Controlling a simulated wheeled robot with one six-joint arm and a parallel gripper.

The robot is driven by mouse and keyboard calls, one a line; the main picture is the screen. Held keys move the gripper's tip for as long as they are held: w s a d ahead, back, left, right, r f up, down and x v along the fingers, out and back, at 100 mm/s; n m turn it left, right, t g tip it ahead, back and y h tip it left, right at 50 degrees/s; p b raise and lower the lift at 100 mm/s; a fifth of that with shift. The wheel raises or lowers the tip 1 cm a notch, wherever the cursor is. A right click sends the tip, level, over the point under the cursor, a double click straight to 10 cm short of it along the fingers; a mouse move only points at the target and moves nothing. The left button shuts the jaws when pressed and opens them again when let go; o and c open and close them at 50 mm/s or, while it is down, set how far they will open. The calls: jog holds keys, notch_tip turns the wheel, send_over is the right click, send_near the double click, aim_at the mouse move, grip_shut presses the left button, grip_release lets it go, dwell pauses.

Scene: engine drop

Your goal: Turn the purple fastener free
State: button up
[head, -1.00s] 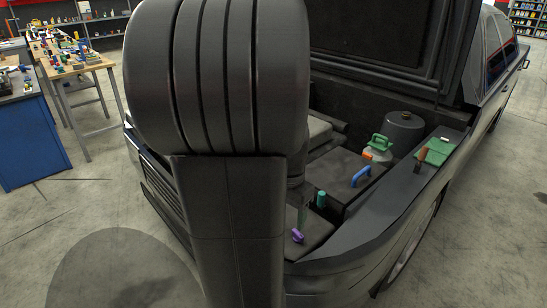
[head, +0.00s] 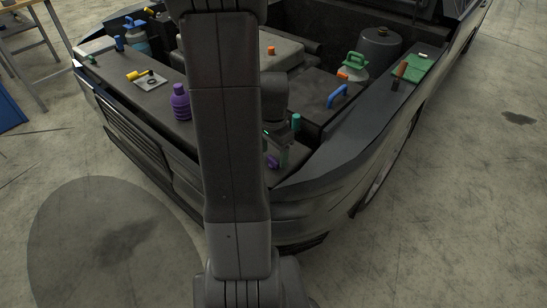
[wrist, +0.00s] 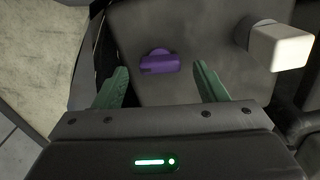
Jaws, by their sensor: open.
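The purple fastener (head: 272,161) sits on a dark panel at the near corner of the engine bay, just in front of my gripper in the head view. In the wrist view the purple fastener (wrist: 159,63) has a wide flat grip with a round part behind it. My gripper (wrist: 161,70) is open, its two green fingers apart and pointing toward the fastener, which shows between their tips. Nothing is held. I cannot tell how far the fingers are from the fastener. In the head view my arm hides part of the bay.
A pale block (wrist: 280,46) stands right of the fingers. A teal cylinder (head: 296,122) is behind the gripper. A blue handle (head: 338,96), a green-handled canister (head: 354,66) and a dark tank (head: 381,48) lie farther back. A purple ribbed bottle (head: 180,102) stands on the front ledge.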

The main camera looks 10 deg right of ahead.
jog(key=shift+f, duration=1)
jog(key=c, duration=1)
jog(key=shift+n, duration=0.9)
jog(key=o, duration=1)
